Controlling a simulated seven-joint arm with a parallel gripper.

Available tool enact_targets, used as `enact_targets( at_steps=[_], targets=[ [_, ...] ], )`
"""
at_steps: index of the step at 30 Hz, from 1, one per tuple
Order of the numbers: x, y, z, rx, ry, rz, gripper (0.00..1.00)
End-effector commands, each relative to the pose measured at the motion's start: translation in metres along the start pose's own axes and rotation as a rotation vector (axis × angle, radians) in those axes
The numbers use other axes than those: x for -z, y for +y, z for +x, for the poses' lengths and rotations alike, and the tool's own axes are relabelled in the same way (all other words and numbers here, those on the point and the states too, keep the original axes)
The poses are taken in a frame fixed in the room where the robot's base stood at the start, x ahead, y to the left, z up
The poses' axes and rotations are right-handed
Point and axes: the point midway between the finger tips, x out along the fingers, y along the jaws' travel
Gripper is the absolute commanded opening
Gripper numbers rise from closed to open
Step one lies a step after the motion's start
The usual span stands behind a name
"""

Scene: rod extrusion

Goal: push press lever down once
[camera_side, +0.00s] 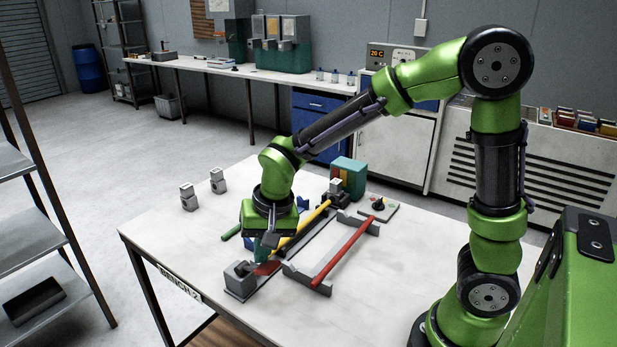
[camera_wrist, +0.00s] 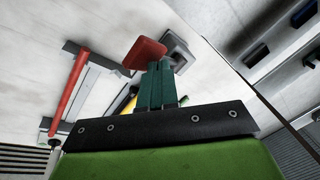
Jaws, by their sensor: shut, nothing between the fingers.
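The press lever is a red, flat-ended piece (camera_side: 268,268) at a grey block unit (camera_side: 240,278) near the table's front edge. In the wrist view its red end (camera_wrist: 145,53) shows right at my fingertips, beside the grey block (camera_wrist: 178,52). My gripper (camera_side: 260,258) points down over the lever. Its teal fingers (camera_wrist: 155,68) are shut together with nothing between them. The tips are at or very near the red end; I cannot tell whether they touch it. The arm's wrist hides part of the area behind the lever.
A red rod (camera_side: 342,252) lies on a grey rack (camera_side: 298,277) to the right. A yellow rod (camera_side: 308,224) runs toward a green machine (camera_side: 348,177). A knob panel (camera_side: 378,207) stands behind. Two grey blocks (camera_side: 188,197) (camera_side: 218,181) stand at left. The table's left front is clear.

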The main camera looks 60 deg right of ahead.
Motion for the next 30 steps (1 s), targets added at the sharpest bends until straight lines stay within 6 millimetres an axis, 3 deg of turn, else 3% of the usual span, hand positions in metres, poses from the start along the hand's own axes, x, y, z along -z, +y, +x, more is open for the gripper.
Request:
enact_targets(
  at_steps=[30],
  targets=[
    [-0.0066, 0.0064, 0.0088, -0.001, -0.001, -0.001, 0.00]
  ],
)
